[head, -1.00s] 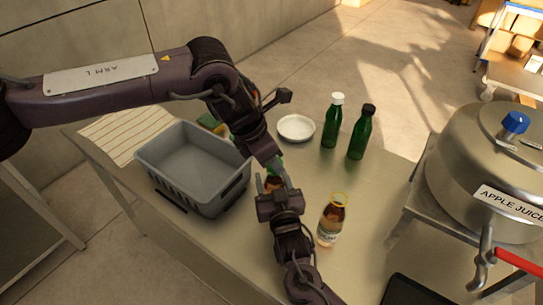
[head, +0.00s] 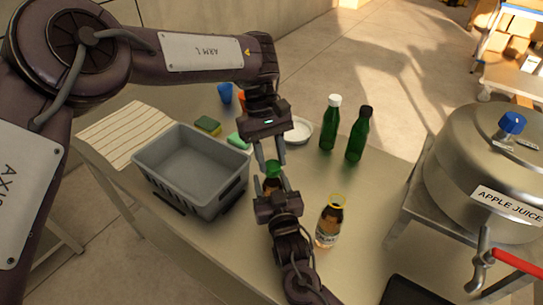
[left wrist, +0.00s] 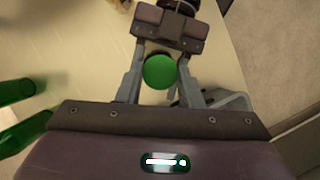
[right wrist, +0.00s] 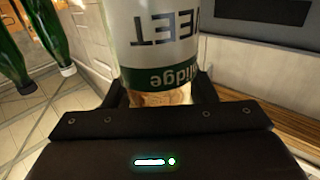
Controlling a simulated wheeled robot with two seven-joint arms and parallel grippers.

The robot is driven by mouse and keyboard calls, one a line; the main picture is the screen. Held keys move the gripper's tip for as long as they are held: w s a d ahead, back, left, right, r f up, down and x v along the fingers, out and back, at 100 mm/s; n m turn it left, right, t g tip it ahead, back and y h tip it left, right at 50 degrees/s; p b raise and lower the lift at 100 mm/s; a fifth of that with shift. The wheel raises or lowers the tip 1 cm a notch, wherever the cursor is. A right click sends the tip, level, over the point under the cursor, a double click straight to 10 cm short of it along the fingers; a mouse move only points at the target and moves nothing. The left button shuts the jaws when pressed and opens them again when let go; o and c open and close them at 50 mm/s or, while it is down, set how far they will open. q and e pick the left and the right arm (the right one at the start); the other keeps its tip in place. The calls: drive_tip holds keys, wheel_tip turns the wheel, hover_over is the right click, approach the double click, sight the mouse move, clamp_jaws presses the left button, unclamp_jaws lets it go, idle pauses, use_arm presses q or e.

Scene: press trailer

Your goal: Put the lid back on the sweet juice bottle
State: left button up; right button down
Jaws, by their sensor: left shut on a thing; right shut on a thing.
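The sweet juice bottle (head: 271,184) stands upright in the head view, partly hidden by my grippers. Its label with "EET" and a green band fills the top of the right wrist view (right wrist: 165,45). My right gripper (head: 277,205) is shut on the bottle's body. A green lid (head: 273,168) is at the bottle's top; it shows as a round green disc in the left wrist view (left wrist: 160,71). My left gripper (head: 270,163) comes from above and is shut on the lid. I cannot tell whether the lid is seated on the neck.
A small labelled bottle (head: 328,225) with a yellow ring at its top stands close right of my right gripper. Two green bottles (head: 329,125) (head: 357,135) and a white dish (head: 301,131) are behind. A grey crate (head: 172,190) is left. A large metal pot (head: 470,165) is right.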

use_arm(q)
drive_tip(key=o, duration=0.9)
drive_tip(key=shift+a, duration=0.1)
drive_tip(key=shift+r, duration=0.1)
drive_tip(key=shift+r, duration=2.2)
drive_tip(key=shift+c, duration=0.3)
